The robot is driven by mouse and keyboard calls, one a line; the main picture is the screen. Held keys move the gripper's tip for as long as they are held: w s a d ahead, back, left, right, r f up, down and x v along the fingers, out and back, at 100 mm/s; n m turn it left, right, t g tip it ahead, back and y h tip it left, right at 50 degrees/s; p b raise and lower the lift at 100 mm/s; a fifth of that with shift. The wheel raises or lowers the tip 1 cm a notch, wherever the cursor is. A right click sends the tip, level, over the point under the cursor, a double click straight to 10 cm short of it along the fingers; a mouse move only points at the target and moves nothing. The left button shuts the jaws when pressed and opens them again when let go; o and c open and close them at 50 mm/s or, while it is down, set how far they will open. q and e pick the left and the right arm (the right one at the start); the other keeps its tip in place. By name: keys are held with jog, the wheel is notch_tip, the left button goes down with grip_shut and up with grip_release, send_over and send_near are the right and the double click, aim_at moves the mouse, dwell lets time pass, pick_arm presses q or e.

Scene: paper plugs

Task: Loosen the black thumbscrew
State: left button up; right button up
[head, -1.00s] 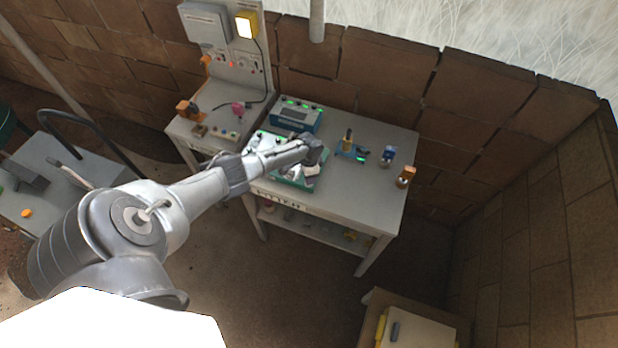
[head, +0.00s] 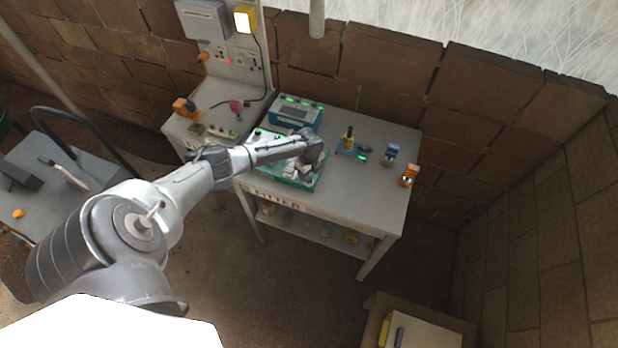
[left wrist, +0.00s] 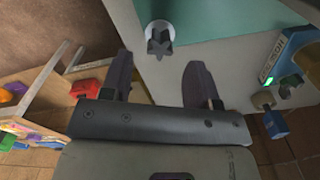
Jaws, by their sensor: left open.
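A dark, star-shaped knob, which looks like the black thumbscrew (left wrist: 160,46), stands on a pale panel beside a teal area in the left wrist view. My left gripper (left wrist: 160,70) is open and empty. In that view the knob shows between and just beyond its two fingertips, and I see no contact. In the head view my left gripper (head: 296,170) is over the teal-edged device (head: 312,185) on the workbench. My arm and gripper hide part of that device, and the thumbscrew cannot be made out there. My right gripper is in neither view.
The grey workbench (head: 375,190) also carries a teal box with green lights (head: 295,111), a blue item with a yellow post (head: 349,145), a blue-grey item (head: 391,153) and an orange item (head: 409,176). The bench's right front is clear.

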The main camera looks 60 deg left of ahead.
aim_at(309, 177)
pick_arm(q)
jog(key=shift+f, duration=0.2)
jog(key=shift+f+b, duration=1)
jog(key=shift+b, duration=0.05)
jog(key=shift+f+b, duration=0.7)
jog(key=shift+f, duration=0.15)
jog(key=shift+c, duration=0.7)
jog(key=c, duration=0.7)
jog(key=shift+c, duration=0.2)
